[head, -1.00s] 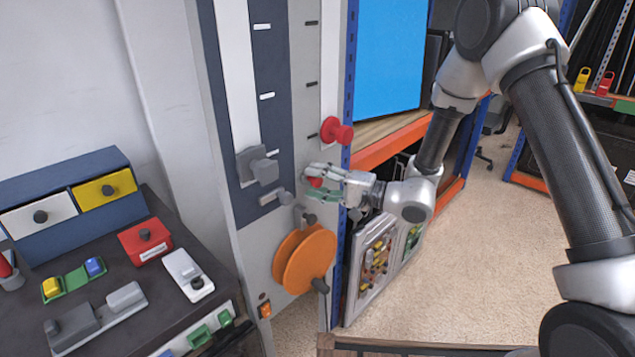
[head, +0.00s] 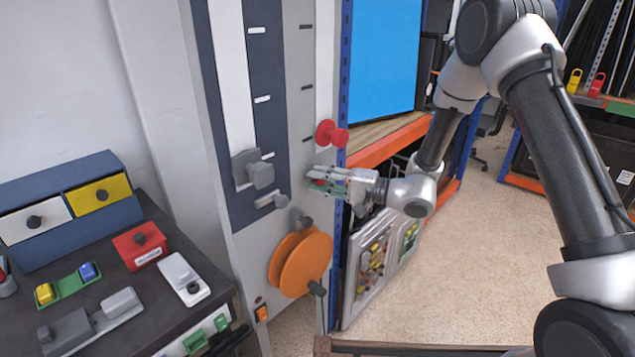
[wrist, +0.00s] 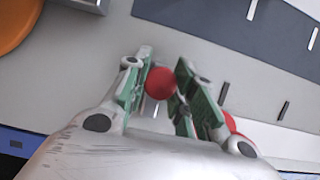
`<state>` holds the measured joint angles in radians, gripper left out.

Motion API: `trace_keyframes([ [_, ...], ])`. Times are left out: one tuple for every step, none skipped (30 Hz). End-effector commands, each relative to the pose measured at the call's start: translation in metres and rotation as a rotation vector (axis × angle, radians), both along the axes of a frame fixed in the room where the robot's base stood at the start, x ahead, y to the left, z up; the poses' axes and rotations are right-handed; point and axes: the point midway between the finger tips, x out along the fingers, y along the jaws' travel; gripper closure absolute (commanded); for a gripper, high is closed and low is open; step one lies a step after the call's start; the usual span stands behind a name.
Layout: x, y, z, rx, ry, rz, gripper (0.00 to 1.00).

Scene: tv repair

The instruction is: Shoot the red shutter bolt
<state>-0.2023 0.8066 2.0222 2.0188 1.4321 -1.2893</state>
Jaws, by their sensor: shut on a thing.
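The red knob of the shutter bolt (head: 319,183) is on the grey upright panel (head: 299,75), below a larger red mushroom-shaped knob (head: 331,134). My gripper (head: 324,184) reaches in from the right and is shut on the bolt knob. In the wrist view the round bolt knob (wrist: 160,83) sits between the two green-padded fingers (wrist: 158,92). The mushroom knob (wrist: 231,122) is partly hidden behind the right finger there. My fingers hide most of the bolt's body and its slot.
Left of my gripper are a grey slider handle (head: 259,174) and an orange wheel (head: 302,262) below. A shelf with an orange beam (head: 390,139) stands close behind my wrist. A dark bench (head: 130,290) with switches is at left. Carpet (head: 450,270) is clear at right.

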Motion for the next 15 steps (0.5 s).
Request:
trace_keyframes([
  [0.0022, -0.0014, -0.0003, -0.001, 0.000, -0.007, 1.00],
  [0.0023, -0.0015, -0.0003, -0.001, 0.000, -0.007, 1.00],
  [0.0025, -0.0015, -0.0003, -0.001, 0.000, -0.008, 0.69],
  [0.0025, -0.0015, -0.0002, -0.001, 0.000, -0.008, 0.64],
  [0.0024, -0.0015, -0.0002, -0.001, 0.000, -0.008, 0.58],
  [0.0023, -0.0014, -0.0002, -0.001, 0.000, -0.007, 0.51],
  [0.0022, -0.0012, -0.0002, -0.001, 0.000, -0.007, 0.51],
  [0.0021, -0.0012, -0.0002, -0.001, 0.000, -0.007, 0.51],
  [0.0019, -0.0010, -0.0001, -0.001, 0.000, -0.006, 0.51],
  [0.0019, -0.0010, -0.0001, -0.001, 0.000, -0.006, 0.51],
  [0.0018, -0.0010, -0.0001, -0.001, 0.000, -0.006, 0.51],
  [0.0017, -0.0010, -0.0001, -0.001, 0.000, -0.006, 0.51],
  [0.0016, -0.0010, -0.0001, -0.001, -0.001, -0.005, 0.51],
  [0.0016, -0.0010, -0.0001, -0.001, 0.000, -0.005, 0.51],
  [0.0015, -0.0014, -0.0001, -0.001, 0.000, -0.005, 0.51],
])
